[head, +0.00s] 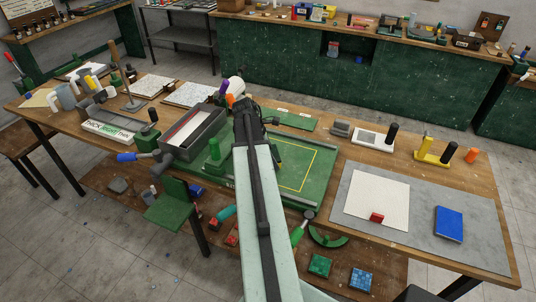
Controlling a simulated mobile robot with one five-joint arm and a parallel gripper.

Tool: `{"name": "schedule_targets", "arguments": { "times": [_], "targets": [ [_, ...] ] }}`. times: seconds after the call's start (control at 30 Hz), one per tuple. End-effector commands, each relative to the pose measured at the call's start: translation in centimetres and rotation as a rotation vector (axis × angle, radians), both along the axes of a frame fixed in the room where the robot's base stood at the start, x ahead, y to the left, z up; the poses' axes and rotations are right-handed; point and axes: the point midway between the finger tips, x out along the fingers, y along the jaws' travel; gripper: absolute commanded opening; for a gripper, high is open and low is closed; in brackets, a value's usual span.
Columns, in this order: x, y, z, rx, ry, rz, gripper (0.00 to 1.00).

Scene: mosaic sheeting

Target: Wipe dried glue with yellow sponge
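My arm reaches up the middle of the view, and my gripper (246,108) is at its dark far end over the workbench (325,165). The arm hides its fingers, so I cannot see whether they are open or hold anything. I cannot make out a clear yellow sponge. A yellow piece (430,151) with a black upright knob stands at the back right of the bench, apart from my gripper. A white sheet (378,192) lies on a grey board (408,232) at the right. No dried glue can be told at this size.
A red block (376,218) sits at the white sheet's front edge and a blue block (448,223) lies to its right. A grey-walled tray (190,152) and a green mat with a yellow outline (298,168) flank my arm. Bottles and tools crowd the left.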

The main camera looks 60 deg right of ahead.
Motion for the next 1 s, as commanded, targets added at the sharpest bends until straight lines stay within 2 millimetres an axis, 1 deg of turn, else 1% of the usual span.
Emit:
{"name": "schedule_targets", "arguments": {
  "times": [0.17,0.33,0.67,0.9,1.0],
  "targets": [
    [-1.3,-0.1,0.0,0.002,0.001,-0.002,0.58],
    [-3.0,-0.4,0.1,0.001,0.000,-0.003,0.58],
    [-3.9,-0.7,0.1,0.001,0.001,0.000,0.58],
    [-6.2,-1.0,-0.2,0.002,0.000,-0.002,0.58],
    [-6.8,-1.2,-0.2,0.002,0.001,-0.002,0.58]
  ]
}}
